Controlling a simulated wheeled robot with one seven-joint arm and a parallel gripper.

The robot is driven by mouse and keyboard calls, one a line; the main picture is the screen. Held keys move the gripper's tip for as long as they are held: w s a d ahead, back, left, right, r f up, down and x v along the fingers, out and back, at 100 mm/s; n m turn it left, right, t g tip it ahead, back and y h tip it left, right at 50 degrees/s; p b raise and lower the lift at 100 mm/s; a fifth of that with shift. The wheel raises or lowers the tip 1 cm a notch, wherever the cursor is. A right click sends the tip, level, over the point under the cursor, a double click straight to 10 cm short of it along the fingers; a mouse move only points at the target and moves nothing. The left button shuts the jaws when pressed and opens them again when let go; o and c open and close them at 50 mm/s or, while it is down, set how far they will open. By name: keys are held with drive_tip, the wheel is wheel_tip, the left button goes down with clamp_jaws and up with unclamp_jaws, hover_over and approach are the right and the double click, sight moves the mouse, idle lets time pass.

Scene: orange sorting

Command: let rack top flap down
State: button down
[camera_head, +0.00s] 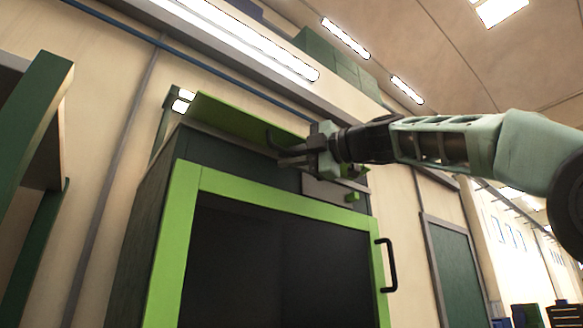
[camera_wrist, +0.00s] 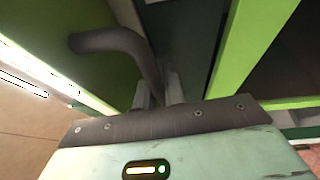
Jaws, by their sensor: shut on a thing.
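The rack (camera_head: 183,215) is a dark green cabinet with a lime-green framed front door. Its green top flap (camera_head: 235,120) stands tilted up above the top front edge. A dark bent handle (camera_head: 271,138) is on the flap. My gripper (camera_head: 287,156) reaches in from the right and is shut on this handle. In the wrist view the handle (camera_wrist: 112,41) curves down between my fingers (camera_wrist: 160,92), and the flap (camera_wrist: 45,25) fills the upper left. The handle's held end is partly hidden by the gripper.
The rack's front door (camera_head: 186,240) looks closed, with a black handle (camera_head: 388,265) on its right. A small plate with a green knob (camera_head: 352,196) sits below my gripper. A green-framed shelf (camera_head: 35,110) stands at the left. A pale wall is behind.

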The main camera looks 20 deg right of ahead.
idle(0.3)
drive_tip(key=c, duration=1.8)
unclamp_jaws()
drive_tip(key=shift+o, duration=0.2)
drive_tip(key=b+v, duration=0.6)
drive_tip(key=v, duration=1.1)
drive_tip(key=shift+d, duration=0.2)
drive_tip(key=shift+f, duration=0.2)
